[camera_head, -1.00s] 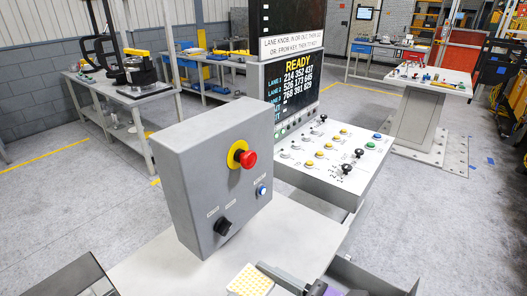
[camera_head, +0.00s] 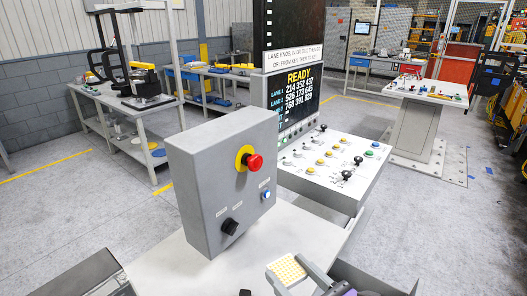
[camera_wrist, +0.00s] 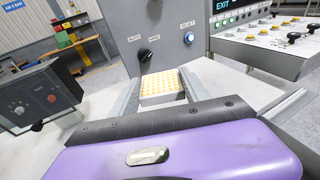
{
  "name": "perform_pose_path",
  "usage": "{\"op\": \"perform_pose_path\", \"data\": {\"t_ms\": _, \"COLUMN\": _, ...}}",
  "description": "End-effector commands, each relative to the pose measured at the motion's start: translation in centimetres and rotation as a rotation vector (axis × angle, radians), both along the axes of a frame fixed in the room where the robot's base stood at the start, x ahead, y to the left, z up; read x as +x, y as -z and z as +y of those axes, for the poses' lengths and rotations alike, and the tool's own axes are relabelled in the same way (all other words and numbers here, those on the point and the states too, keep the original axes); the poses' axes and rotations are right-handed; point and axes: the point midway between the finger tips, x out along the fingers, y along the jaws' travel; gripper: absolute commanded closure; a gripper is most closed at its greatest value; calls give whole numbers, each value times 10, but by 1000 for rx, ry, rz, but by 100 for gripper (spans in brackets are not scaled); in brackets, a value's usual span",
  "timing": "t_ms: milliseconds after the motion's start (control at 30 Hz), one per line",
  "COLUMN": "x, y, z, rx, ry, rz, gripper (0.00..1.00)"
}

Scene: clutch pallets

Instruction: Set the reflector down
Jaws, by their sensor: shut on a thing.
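The reflector (camera_head: 286,269) is a small pale block with a grid of yellow-orange dots on its face. It shows at the bottom centre in the head view and between the fingers in the wrist view (camera_wrist: 162,84). My gripper (camera_wrist: 160,90) is shut on it, one finger along each side. The reflector is over the light grey tabletop (camera_head: 165,262), in front of the grey control box (camera_head: 222,180). I cannot tell whether its underside touches the top.
The control box carries a red emergency button (camera_head: 254,162), a black knob (camera_head: 230,227) and a lit reset button (camera_head: 266,195). A sloped panel of knobs (camera_head: 335,165) and a READY screen (camera_head: 292,95) stand behind. Bare tabletop lies left of the gripper.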

Motion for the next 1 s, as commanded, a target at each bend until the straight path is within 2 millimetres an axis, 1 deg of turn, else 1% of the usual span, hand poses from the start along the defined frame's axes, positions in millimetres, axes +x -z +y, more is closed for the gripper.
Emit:
{"op": "perform_pose_path", "data": {"t_ms": 33, "x": 5, "y": 14, "z": -12, "rx": 1, "ry": 47, "rz": 8, "gripper": 85}}
{"op": "perform_pose_path", "data": {"t_ms": 100, "x": 13, "y": 32, "z": -29, "rx": 0, "ry": 121, "rz": 8, "gripper": 85}}
{"op": "perform_pose_path", "data": {"t_ms": 200, "x": 19, "y": 60, "z": -55, "rx": 0, "ry": 223, "rz": 8, "gripper": 85}}
{"op": "perform_pose_path", "data": {"t_ms": 233, "x": 20, "y": 69, "z": -62, "rx": 1, "ry": 250, "rz": 9, "gripper": 85}}
{"op": "perform_pose_path", "data": {"t_ms": 300, "x": 21, "y": 78, "z": -72, "rx": 0, "ry": 286, "rz": 5, "gripper": 85}}
{"op": "perform_pose_path", "data": {"t_ms": 400, "x": 20, "y": 94, "z": -83, "rx": 0, "ry": 331, "rz": 5, "gripper": 85}}
{"op": "perform_pose_path", "data": {"t_ms": 467, "x": 20, "y": 99, "z": -88, "rx": 1, "ry": 347, "rz": 3, "gripper": 85}}
{"op": "perform_pose_path", "data": {"t_ms": 667, "x": 16, "y": 124, "z": -105, "rx": 2, "ry": 410, "rz": 4, "gripper": 85}}
{"op": "perform_pose_path", "data": {"t_ms": 900, "x": 6, "y": 160, "z": -125, "rx": 1, "ry": 485, "rz": 4, "gripper": 85}}
{"op": "perform_pose_path", "data": {"t_ms": 1000, "x": 1, "y": 172, "z": -129, "rx": 0, "ry": 501, "rz": 3, "gripper": 85}}
